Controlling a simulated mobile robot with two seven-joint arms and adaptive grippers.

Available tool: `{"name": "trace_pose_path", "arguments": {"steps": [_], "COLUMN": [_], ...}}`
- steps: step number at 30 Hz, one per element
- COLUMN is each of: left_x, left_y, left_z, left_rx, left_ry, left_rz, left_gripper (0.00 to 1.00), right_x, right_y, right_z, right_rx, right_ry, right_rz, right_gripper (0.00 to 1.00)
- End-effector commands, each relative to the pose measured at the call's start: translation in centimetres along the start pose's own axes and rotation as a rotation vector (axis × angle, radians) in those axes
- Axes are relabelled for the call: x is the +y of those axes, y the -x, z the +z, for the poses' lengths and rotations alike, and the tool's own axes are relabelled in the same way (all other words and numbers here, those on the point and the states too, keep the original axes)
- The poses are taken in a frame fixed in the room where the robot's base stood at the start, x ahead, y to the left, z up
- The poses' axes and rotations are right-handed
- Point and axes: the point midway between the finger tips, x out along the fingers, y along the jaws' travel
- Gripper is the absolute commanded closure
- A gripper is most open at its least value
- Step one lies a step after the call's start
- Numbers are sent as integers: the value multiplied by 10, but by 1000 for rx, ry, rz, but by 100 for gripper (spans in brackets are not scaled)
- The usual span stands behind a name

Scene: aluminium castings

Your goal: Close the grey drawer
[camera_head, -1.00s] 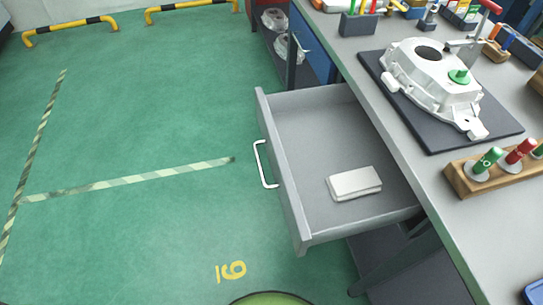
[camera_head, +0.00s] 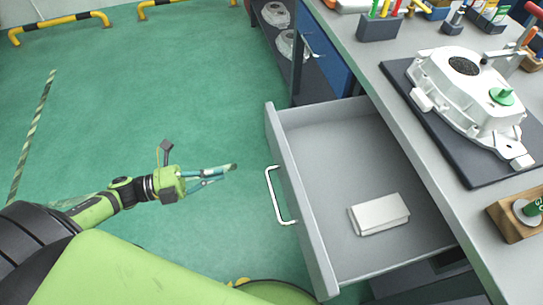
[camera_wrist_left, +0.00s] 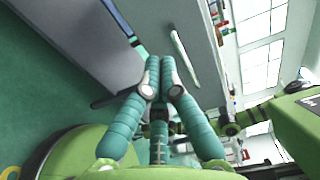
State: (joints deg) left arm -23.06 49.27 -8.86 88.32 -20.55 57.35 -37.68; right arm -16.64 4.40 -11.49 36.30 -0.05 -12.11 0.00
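The grey drawer (camera_head: 290,200) is pulled out of the workbench in the head view, with a white bar handle (camera_head: 276,195) on its front. A small white box (camera_head: 379,214) lies inside it. My left gripper (camera_head: 234,167) is in front of the drawer, left of the handle and apart from it. Its teal fingers converge at the tips and hold nothing. In the left wrist view the fingertips (camera_wrist_left: 160,62) are together, and the handle (camera_wrist_left: 186,57) shows just beyond them on the grey drawer front. My right gripper is not in view.
The workbench top (camera_head: 455,215) carries a metal casting (camera_head: 465,90) on a dark mat (camera_head: 440,130). A blue cabinet (camera_head: 328,50) stands beyond the drawer. The green floor left of the drawer is clear apart from my arm.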

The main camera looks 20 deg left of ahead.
Motion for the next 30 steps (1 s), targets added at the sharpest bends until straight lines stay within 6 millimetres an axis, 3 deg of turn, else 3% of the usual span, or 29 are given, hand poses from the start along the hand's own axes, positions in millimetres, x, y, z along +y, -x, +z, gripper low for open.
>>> {"name": "trace_pose_path", "arguments": {"steps": [12,18,30], "left_x": [-3,-2,0], "left_y": [-86,-117,-130], "left_z": [2,3,2], "left_rx": [-5,-6,-7], "left_ry": [2,4,5], "left_rz": [-6,-2,0], "left_gripper": [100,100,100], "right_x": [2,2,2], "right_y": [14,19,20], "right_z": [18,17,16], "right_rx": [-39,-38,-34], "right_ry": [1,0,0], "right_rz": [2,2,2], "right_gripper": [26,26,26]}}
